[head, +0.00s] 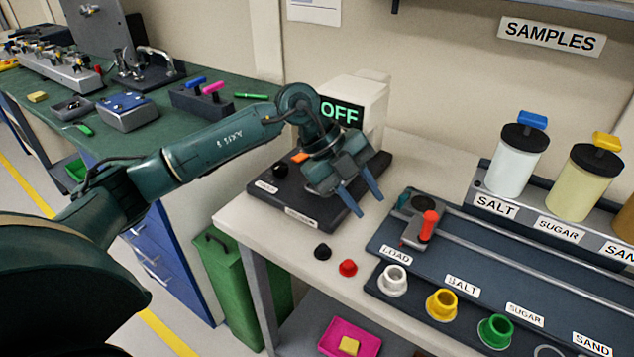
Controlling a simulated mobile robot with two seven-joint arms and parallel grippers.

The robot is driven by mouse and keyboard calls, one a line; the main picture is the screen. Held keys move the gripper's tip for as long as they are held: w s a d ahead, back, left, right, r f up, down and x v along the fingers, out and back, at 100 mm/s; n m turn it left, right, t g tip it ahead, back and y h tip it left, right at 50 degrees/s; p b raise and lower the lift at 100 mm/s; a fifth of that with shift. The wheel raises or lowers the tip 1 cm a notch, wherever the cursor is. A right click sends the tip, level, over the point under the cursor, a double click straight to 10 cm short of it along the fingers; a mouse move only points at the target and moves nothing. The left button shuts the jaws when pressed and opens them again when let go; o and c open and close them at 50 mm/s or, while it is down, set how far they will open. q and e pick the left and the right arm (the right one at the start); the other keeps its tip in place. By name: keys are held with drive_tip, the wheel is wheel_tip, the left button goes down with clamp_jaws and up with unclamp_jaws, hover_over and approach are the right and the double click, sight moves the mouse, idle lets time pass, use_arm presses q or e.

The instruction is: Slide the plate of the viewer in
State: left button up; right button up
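The viewer is a white box (366,98) with a display reading OFF, at the back of the light bench. A dark flat base (318,205) with two small labels on its front edge lies in front of it. A black knob (281,171) and a small orange piece (300,157) sit on the base's left part. My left gripper (364,206) is over the base's right part, fingers pointing down and apart, with nothing seen between them. My arm and gripper hide the middle of the base, and I cannot make out a separate plate. My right gripper is out of view.
A dark rail unit with a red-handled carriage (420,231) stands to the right, near SALT (515,160) and SUGAR (585,180) jars. Several coloured cups line its front. A black piece (323,252) and a red piece (348,267) lie near the bench's front edge.

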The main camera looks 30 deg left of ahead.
sight(317, 194)
use_arm(q)
drive_tip(key=w+a+r+n+y, duration=0.2)
drive_tip(key=a+r+n+y, duration=0.15)
drive_tip(key=a, duration=0.25)
drive_tip(key=w+a+r+n+y, duration=0.2)
drive_tip(key=a+r+n+y, duration=0.15)
drive_tip(key=a, duration=0.25)
drive_tip(key=shift+t, duration=0.3)
drive_tip(key=f, duration=0.4)
drive_tip(key=w+f+p, duration=0.1)
drive_tip(key=f, duration=0.9)
drive_tip(key=shift+w+p, duration=0.3)
drive_tip(key=shift+w, duration=0.1)
drive_tip(key=shift+r, duration=0.1)
clamp_jaws()
